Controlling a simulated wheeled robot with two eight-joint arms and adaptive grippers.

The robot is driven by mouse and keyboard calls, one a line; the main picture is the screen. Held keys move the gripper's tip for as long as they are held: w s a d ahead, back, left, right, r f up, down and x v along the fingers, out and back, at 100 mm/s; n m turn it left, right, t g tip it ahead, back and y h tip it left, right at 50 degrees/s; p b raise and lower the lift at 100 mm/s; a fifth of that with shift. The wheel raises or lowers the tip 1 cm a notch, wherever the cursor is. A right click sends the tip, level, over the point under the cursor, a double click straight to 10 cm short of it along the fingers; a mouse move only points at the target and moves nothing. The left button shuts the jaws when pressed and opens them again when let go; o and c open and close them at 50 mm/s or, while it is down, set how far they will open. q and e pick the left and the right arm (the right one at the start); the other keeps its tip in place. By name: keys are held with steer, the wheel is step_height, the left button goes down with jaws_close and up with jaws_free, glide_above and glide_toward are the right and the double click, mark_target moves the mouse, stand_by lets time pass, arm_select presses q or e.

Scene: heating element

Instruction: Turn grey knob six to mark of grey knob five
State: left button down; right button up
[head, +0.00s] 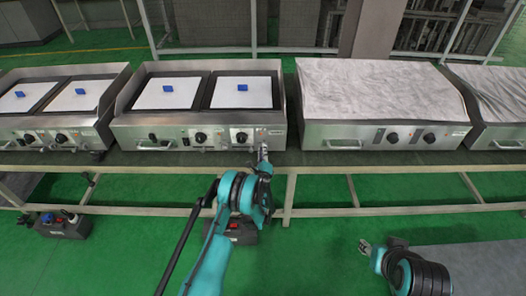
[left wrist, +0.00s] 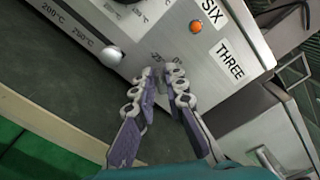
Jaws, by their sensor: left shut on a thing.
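In the left wrist view my left gripper (left wrist: 163,75) has its fingertips against the steel front panel, below the word "SIX". It is shut on what I take to be grey knob six, mostly hidden between the fingertips. A mark starting with "25" shows partly just above the tips. Another small grey knob (left wrist: 113,55) sits to the left, with "200°C" and "250°C" marks by it. In the head view my left gripper (head: 263,153) is at the lower right corner of the second griddle (head: 189,152). My right gripper (head: 366,247) is low, away from the griddles.
A black dial (left wrist: 124,2) is cut off at the top of the wrist view. An orange lamp (left wrist: 196,26) sits by "SIX". In the head view a covered griddle (head: 380,95) stands close to the right. The bench edge (head: 330,170) runs below; green floor lies in front.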

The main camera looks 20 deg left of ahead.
arm_select(q)
steer(key=shift+n, duration=0.4)
steer(key=c, duration=1.6)
jaws_free()
steer(key=shift+o, duration=0.2)
step_height(320, 180, up, 10)
steer(key=shift+f, duration=0.1)
